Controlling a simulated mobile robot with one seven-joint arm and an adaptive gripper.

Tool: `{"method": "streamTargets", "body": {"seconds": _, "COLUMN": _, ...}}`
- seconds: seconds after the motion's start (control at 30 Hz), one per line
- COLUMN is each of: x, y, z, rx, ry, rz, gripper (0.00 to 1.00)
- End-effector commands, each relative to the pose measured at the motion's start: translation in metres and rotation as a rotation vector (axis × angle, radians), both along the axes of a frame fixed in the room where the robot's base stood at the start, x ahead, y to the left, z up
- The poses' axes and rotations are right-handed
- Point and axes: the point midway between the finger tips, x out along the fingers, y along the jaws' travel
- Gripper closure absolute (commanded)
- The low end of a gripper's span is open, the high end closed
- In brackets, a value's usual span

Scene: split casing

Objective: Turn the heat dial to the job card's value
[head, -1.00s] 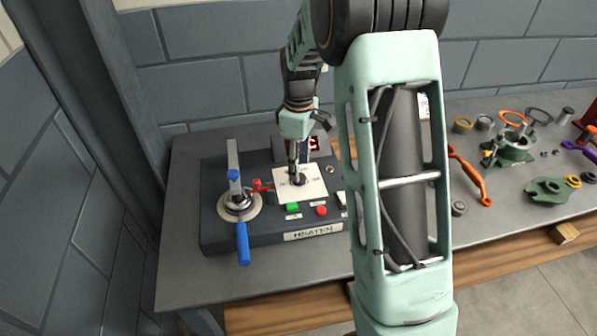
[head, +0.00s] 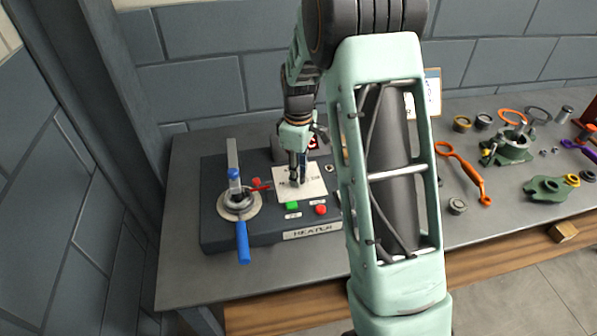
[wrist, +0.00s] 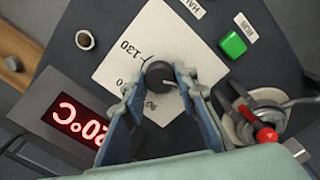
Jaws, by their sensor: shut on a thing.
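The heat dial, a black round knob (wrist: 158,74) with a pale pointer line, stands on a white scale plate (wrist: 125,72) on the heater box. My gripper (wrist: 161,84) is shut on the dial, one finger on each side. In the head view my gripper (head: 297,178) points down onto the plate (head: 315,190) and hides most of the dial. The plate shows 130 and other marks, partly covered by the fingers. A red digital display (wrist: 80,122) appears upside down, ending in 0°C. A framed card (head: 433,88) stands behind my arm, mostly hidden and unreadable.
Green (head: 292,205) and red (head: 321,209) buttons sit in front of the plate. A blue-handled lever clamp (head: 242,240) stands left of it. Loose rings, green castings and an orange tool (head: 470,175) lie to the right.

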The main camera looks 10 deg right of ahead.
Motion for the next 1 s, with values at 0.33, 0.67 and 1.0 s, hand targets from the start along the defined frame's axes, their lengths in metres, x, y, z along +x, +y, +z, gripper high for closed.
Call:
{"method": "streamTargets", "body": {"seconds": 0.33, "x": 0.0003, "y": 0.0001, "z": 0.0000, "rx": 0.000, "ry": -0.001, "rz": -0.053, "gripper": 0.97}}
{"method": "streamTargets", "body": {"seconds": 0.67, "x": 0.0009, "y": 0.0003, "z": -0.0001, "rx": 0.000, "ry": -0.003, "rz": -0.288, "gripper": 0.97}}
{"method": "streamTargets", "body": {"seconds": 1.0, "x": 0.0009, "y": 0.0000, "z": 0.0005, "rx": 0.000, "ry": -0.002, "rz": -0.611, "gripper": 0.97}}
